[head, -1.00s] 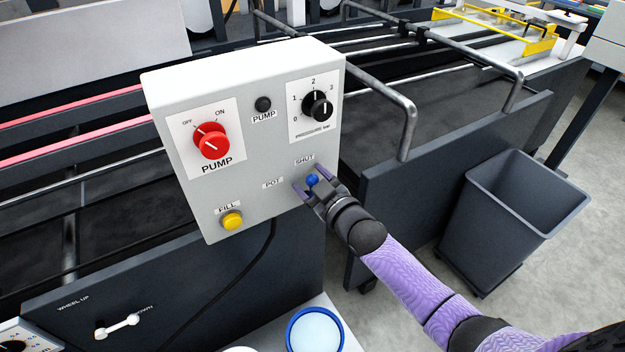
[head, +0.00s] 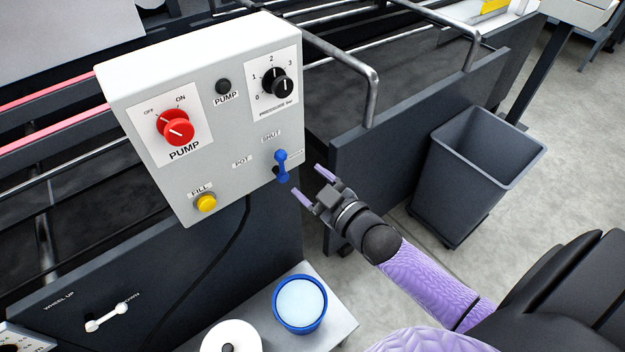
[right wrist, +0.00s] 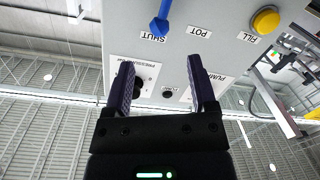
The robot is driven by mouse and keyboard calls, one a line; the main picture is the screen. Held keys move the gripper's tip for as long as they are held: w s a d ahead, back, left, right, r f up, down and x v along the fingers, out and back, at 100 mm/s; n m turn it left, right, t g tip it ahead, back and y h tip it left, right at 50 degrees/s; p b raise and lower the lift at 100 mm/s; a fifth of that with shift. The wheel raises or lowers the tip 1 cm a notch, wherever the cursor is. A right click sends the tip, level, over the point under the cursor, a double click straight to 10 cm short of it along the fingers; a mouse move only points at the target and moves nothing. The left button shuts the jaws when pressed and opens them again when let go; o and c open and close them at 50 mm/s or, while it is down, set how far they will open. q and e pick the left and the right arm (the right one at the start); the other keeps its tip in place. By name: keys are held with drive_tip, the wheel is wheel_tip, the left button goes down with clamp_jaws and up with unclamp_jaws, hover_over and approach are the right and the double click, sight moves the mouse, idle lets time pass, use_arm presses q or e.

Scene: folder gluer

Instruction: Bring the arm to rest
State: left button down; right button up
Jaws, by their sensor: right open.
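My right gripper (head: 311,182) is open and empty, a little to the right of the control box (head: 205,120) and apart from it. The blue lever (head: 281,166) on the box's lower right front stands free of the fingers, its handle roughly upright near the SHUT label. In the right wrist view the open fingers (right wrist: 160,85) have nothing between them, and the blue lever (right wrist: 159,24) shows beyond them. My left gripper is not in view.
The box also carries a red pump knob (head: 175,128), a black pressure dial (head: 275,81) and a yellow fill button (head: 206,203). A blue-rimmed pot (head: 300,325) stands below on a low surface. A grey bin (head: 465,190) stands at right. Clear floor lies beyond.

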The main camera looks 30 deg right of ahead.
drive_tip(key=s+d+f+m+g+h+b, duration=0.1)
drive_tip(key=s+f+g, duration=0.3)
drive_tip(key=f, duration=0.7)
drive_tip(key=s+f+m+g+h+b, duration=0.1)
drive_tip(key=s+f+m+g+h, duration=0.15)
drive_tip(key=s+f, duration=0.6)
drive_tip(key=s+a+f+g+b, duration=0.1)
drive_tip(key=s+a+f+g, duration=0.1)
drive_tip(key=s+f+g, duration=0.3)
drive_tip(key=s+a+f+g+b, duration=0.1)
drive_tip(key=s+f+g, duration=0.4)
drive_tip(key=s+f, duration=0.7)
drive_tip(key=s+a, duration=0.1)
drive_tip(key=s, duration=0.6)
drive_tip(key=shift+f+m, duration=0.35)
